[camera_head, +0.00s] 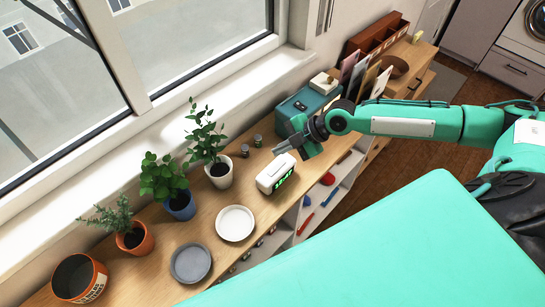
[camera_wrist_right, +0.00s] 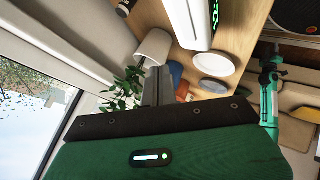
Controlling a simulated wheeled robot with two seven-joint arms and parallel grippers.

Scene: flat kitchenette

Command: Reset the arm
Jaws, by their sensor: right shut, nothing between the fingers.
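My right arm comes in from the right in the head view. Its gripper (camera_head: 287,148) is above the wooden counter, just behind the white digital clock (camera_head: 270,174), and points left. Its narrow fingers are together with nothing between them. In the right wrist view the closed fingers (camera_wrist_right: 157,88) show in the middle, with the clock (camera_wrist_right: 190,20) above them in the picture. My left gripper does not show in the head view.
The counter bears a teal box (camera_head: 305,108), a white plate (camera_head: 236,223), a grey plate (camera_head: 190,263), potted plants (camera_head: 180,207) and an orange-black pot (camera_head: 78,279). A letter rack (camera_head: 368,78) stands behind my forearm. The window (camera_head: 190,40) is at the left.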

